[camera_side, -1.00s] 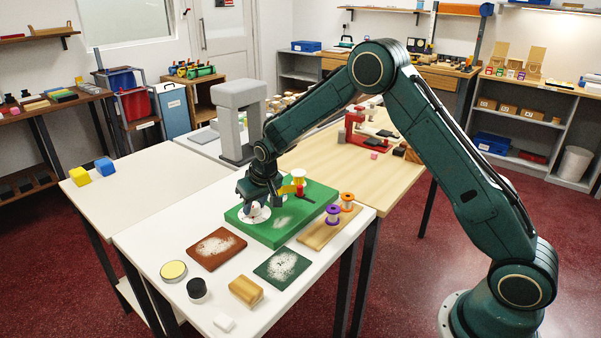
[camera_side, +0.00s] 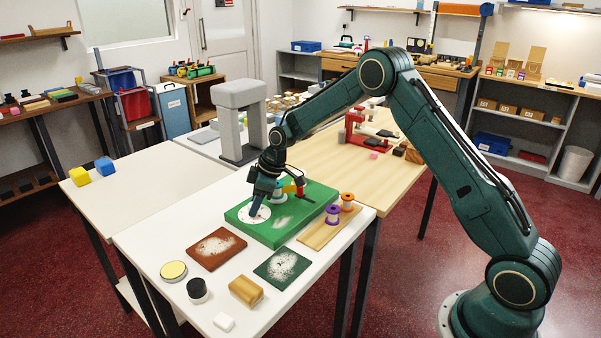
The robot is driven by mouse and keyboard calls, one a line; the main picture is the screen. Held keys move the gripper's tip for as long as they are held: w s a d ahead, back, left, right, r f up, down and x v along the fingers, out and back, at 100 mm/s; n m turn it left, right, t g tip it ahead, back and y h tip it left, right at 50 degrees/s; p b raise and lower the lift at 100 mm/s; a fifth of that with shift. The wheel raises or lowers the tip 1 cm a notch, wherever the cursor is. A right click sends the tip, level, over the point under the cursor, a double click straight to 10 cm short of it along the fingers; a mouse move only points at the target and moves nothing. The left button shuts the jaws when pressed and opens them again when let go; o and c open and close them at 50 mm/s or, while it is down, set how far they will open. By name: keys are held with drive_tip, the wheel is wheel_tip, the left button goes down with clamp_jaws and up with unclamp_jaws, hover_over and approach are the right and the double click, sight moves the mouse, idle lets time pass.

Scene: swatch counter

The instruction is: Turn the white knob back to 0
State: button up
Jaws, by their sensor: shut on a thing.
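The green box (camera_side: 292,222) lies on the white table and carries a round white dial plate (camera_side: 246,220) at its left end. My gripper (camera_side: 257,208) points down at the middle of this dial, with its fingers shut on the white knob. The knob is mostly hidden behind the dark fingers, so I cannot read its pointer or the scale marks.
Spools and a red-and-yellow part (camera_side: 298,187) stand on the box close to the right of my gripper. A wooden board (camera_side: 318,235) with purple and orange spools lies beside the box. Brown (camera_side: 216,248) and green (camera_side: 281,268) powdery plates lie in front.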

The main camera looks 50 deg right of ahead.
drive_tip(key=shift+n, duration=0.5)
drive_tip(key=o, duration=1)
drive_tip(key=v, duration=1.3)
drive_tip(key=shift+w+d+r, duration=0.1)
drive_tip(key=shift+d+r, duration=0.2)
drive_tip(key=shift+r, duration=0.1)
